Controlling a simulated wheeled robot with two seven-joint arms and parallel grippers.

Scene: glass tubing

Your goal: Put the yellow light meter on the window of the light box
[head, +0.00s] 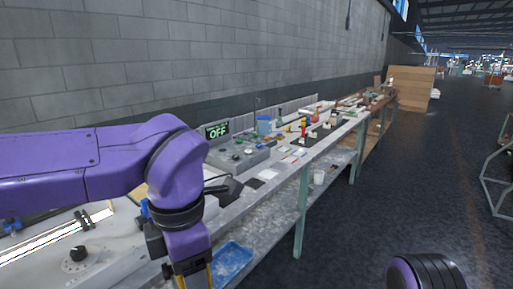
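My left arm comes in from the left, and its gripper (190,270) points down at the bottom edge of the picture. Its fingertips are cut off, so I cannot tell whether it is open or shut. Narrow yellow strips (210,272) show beside the gripper; I cannot tell whether they belong to the yellow light meter. A pale box with a bright glowing strip (50,238) and a black knob (79,254) stands at the lower left, partly behind my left arm. It may be the light box. My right gripper is out of view.
A long bench runs along the grey block wall, with a grey device showing a green "OFF" display (217,130), a blue container (264,125) and several small items. A blue tray (232,258) lies low beside my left gripper. Dark floor (380,180) is open at right.

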